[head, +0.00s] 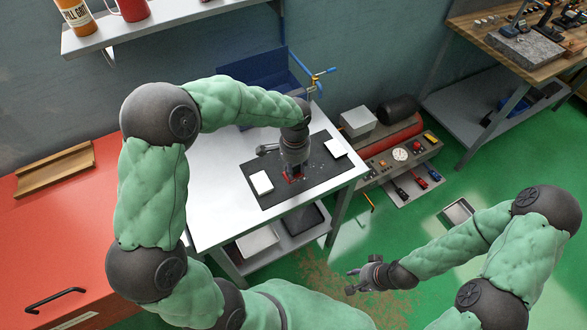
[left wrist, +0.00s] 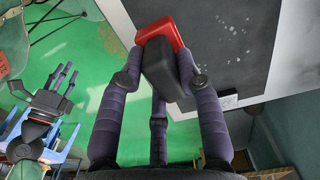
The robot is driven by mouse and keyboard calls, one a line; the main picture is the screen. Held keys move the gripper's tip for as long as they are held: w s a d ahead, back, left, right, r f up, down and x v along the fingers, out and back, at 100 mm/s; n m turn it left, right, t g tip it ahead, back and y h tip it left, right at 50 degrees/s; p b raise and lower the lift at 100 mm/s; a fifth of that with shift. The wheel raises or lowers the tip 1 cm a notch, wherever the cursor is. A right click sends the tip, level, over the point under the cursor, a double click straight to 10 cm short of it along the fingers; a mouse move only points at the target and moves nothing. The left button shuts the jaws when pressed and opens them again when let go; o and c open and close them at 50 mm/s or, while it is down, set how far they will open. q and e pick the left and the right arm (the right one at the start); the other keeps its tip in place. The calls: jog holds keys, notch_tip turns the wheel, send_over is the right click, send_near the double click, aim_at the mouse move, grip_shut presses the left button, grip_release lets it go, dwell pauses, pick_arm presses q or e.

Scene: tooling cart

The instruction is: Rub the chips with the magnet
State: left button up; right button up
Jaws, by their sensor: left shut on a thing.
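My left gripper (head: 292,174) is over the dark mat (head: 263,200) on the white-topped cart. It is shut on the magnet, a block with a red part (left wrist: 158,30) and a black part (left wrist: 166,66). Small pale chips (left wrist: 228,75) lie scattered on the mat beside the magnet. I cannot tell whether the magnet touches the mat. My right gripper (head: 352,281) is open and empty, off the cart above the green floor.
Two white blocks, one left (head: 261,183) and one right (head: 336,148), lie on the mat either side of my left gripper. A blue bin (head: 252,87) stands at the cart's back. A red cabinet (head: 60,215) is at left. The cart's left top (head: 212,180) is bare.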

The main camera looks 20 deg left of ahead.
pick_arm(q)
jog(key=shift+r+p, duration=0.8)
jog(key=shift+r, duration=0.65)
jog(key=shift+a, duration=0.1)
